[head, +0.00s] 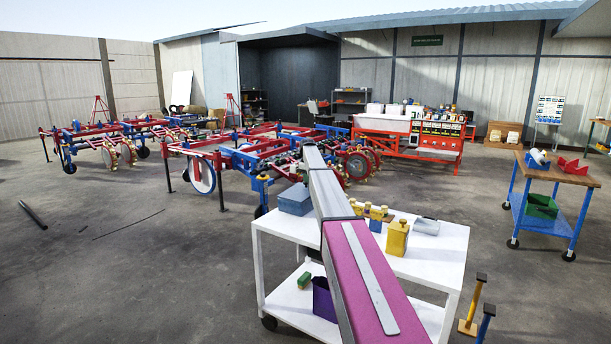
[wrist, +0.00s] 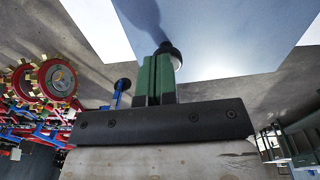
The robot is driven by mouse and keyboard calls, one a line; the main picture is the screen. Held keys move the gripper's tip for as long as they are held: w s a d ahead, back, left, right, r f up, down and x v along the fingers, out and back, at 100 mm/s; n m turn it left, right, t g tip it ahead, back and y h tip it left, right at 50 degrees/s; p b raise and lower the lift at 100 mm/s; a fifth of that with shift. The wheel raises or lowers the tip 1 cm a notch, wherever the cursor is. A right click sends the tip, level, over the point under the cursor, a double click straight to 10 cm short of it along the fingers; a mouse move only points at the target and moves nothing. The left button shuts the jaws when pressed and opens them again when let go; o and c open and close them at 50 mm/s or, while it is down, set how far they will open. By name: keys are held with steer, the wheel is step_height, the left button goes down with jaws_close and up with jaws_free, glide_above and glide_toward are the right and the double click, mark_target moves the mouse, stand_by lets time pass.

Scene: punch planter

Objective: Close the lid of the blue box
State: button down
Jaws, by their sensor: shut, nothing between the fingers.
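The blue box (head: 295,201) stands at the left end of the white cart top, partly beside my arm in the head view. Its lid angle is too small to tell there. In the wrist view, a broad blue-grey surface (wrist: 235,35) fills the upper middle and looks like part of the box. My gripper (wrist: 157,65) has green fingers pressed together with nothing between them. A dark round knob-like piece (wrist: 170,54) shows right at the fingertips, with a shadow across the blue surface. Whether they touch I cannot tell. The head view does not show my gripper clearly.
The white cart (head: 425,262) also bears a yellow canister (head: 397,238) and several small yellow items. A purple bin (head: 323,299) sits on its lower shelf. Red and blue farm implements (head: 215,165) stand behind. The floor at left is mostly clear.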

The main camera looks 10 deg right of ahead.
steer(key=shift+w+d+f, duration=0.15)
steer(key=shift+d+f, duration=0.1)
steer(key=shift+f, duration=0.6)
steer(key=shift+f, duration=0.1)
